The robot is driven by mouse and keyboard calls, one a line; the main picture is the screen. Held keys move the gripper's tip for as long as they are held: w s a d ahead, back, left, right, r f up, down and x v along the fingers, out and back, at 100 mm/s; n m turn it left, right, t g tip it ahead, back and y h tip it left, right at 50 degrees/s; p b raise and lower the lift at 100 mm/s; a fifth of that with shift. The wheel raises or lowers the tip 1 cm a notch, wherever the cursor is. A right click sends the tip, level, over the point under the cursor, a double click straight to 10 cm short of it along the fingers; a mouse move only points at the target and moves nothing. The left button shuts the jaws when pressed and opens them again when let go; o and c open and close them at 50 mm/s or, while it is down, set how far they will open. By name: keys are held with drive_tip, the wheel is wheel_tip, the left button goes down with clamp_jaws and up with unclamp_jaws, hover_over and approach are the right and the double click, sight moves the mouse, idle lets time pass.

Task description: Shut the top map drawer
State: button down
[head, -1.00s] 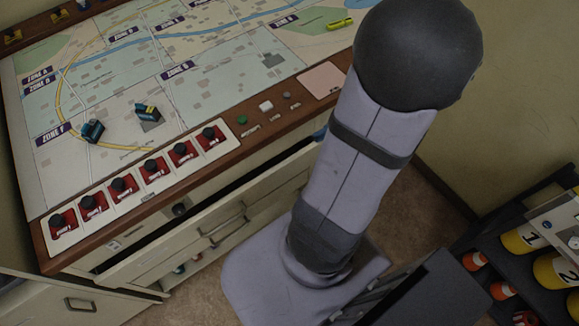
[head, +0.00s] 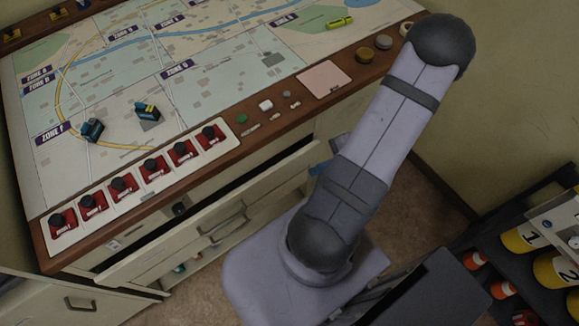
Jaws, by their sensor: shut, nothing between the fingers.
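The top map drawer (head: 190,243) is under the console's slanted map top and stands pulled out. A dark gap shows between its cream front and the cabinet. Its bar handle (head: 224,226) faces the lower right of the picture. My arm rises from its base right of the drawer, and its links cover the area near the drawer's right end. A small grey and blue part, likely of my wrist, shows just left of the arm. My gripper's fingers are not visible, and I cannot tell whether they touch the drawer.
Small items show in a space below the drawer. A cabinet with a handle (head: 80,304) stands at lower left. A dark rack (head: 480,238) with cones and yellow cylinders is at right.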

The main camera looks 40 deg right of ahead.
sight(281, 164)
drive_tip(key=shift+f, duration=0.1)
drive_tip(key=shift+w+a+f, duration=0.65)
drive_tip(key=shift+w+f, duration=0.65)
drive_tip(key=shift+w, duration=0.15)
drive_tip(key=shift+w+a+f, duration=0.6)
drive_tip(key=shift+w+f, duration=0.7)
drive_tip(key=shift+w, duration=0.15)
drive_tip(key=shift+w+a+f, duration=0.65)
drive_tip(key=shift+w+f, duration=0.65)
drive_tip(key=shift+w, duration=0.15)
drive_tip(key=shift+w+p, duration=0.3)
drive_tip(key=shift+w, duration=1)
drive_tip(key=shift+s, duration=0.15)
